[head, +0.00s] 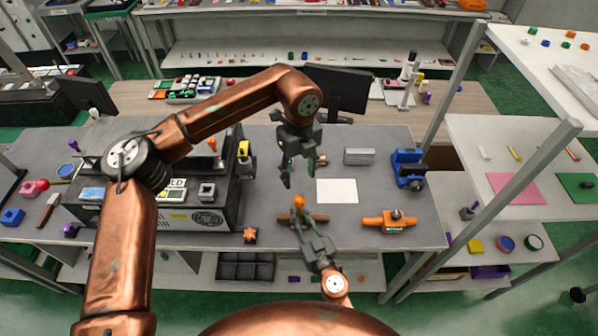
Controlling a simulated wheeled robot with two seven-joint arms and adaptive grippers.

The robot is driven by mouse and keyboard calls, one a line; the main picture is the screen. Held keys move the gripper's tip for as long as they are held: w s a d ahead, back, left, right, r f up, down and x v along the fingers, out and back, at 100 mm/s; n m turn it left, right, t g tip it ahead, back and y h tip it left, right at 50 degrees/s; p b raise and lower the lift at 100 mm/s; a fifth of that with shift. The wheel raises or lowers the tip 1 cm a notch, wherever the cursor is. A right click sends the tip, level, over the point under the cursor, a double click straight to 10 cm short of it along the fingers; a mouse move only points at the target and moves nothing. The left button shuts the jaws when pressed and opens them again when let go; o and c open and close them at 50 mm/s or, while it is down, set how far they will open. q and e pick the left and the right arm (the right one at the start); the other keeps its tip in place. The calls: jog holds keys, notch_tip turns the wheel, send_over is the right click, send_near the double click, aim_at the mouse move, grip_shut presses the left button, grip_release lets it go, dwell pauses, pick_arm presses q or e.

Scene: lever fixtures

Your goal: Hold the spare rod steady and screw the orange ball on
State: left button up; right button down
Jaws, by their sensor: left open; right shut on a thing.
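The orange ball (299,201) shows at the front middle of the grey table, just above the fingers of my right gripper (300,216). That gripper is shut on what seems to be the spare rod, which its fingers mostly hide. I cannot tell whether the ball is threaded on or only resting there. My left gripper (298,177) is open and empty, pointing down a little above and behind the ball, apart from it in the picture.
A brown bar (322,218) lies behind my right gripper. A white sheet (337,191), an orange fixture (389,221) and a blue fixture (408,169) are to the right. A dark control box (226,190) stands left. A grey block (358,156) lies behind the sheet.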

aim_at(299, 197)
pick_arm(q)
notch_tip(299, 197, down, 11)
jog(key=shift+f, duration=0.15)
dwell(0.4)
jog(key=c, duration=1.2)
jog(key=m, duration=1.1)
jog(key=shift+m, duration=0.4)
jog(key=m, duration=0.5)
jog(key=shift+m, duration=0.4)
jog(key=m, duration=0.5)
